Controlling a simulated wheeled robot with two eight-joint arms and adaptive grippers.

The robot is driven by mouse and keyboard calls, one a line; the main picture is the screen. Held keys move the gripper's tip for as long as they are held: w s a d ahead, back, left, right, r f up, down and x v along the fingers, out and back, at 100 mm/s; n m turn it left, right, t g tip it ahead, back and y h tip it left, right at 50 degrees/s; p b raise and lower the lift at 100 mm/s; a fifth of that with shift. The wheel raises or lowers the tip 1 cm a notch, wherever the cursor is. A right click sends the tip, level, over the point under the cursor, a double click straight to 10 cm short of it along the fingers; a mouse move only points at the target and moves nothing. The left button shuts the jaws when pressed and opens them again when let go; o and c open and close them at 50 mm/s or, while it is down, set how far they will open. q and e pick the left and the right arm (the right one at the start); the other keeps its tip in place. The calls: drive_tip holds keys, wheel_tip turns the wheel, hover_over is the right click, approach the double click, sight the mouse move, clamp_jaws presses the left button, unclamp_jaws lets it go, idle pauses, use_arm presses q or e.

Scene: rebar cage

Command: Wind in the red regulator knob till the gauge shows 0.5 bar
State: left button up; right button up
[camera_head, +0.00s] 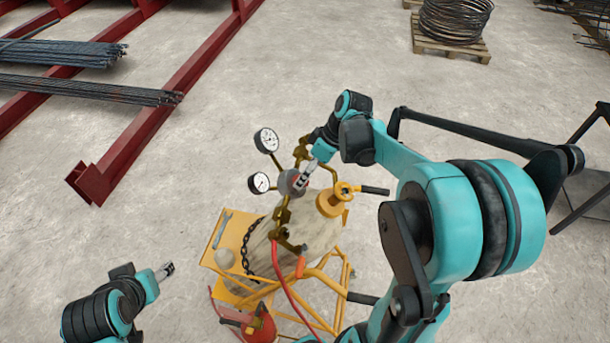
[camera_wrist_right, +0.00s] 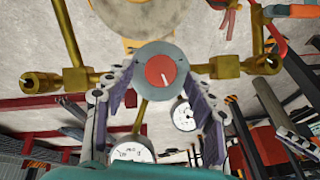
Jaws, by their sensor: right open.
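The red regulator knob (camera_wrist_right: 160,71) sits in a round grey regulator body on a brass fitting, with a pale mark on its face. The body (camera_head: 286,182) shows in the head view, partly covered by my right gripper (camera_head: 301,182). In the right wrist view my right gripper (camera_wrist_right: 157,88) is open, one finger on each side of the knob, apparently without gripping it. Two white dial gauges (camera_head: 266,140) (camera_head: 260,183) stand left of the regulator; their readings are too small to tell. My left gripper (camera_head: 167,271) is empty at lower left; its jaw opening is unclear.
A yellow trolley (camera_head: 225,255) carries the gas cylinder (camera_head: 312,222), with a chain (camera_head: 249,246), red hose (camera_head: 279,275) and red extinguisher (camera_head: 262,326). Red steel beams (camera_head: 150,112) with rebar lie at upper left. The concrete floor between is clear.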

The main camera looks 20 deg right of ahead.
drive_tip(key=v, duration=1.1)
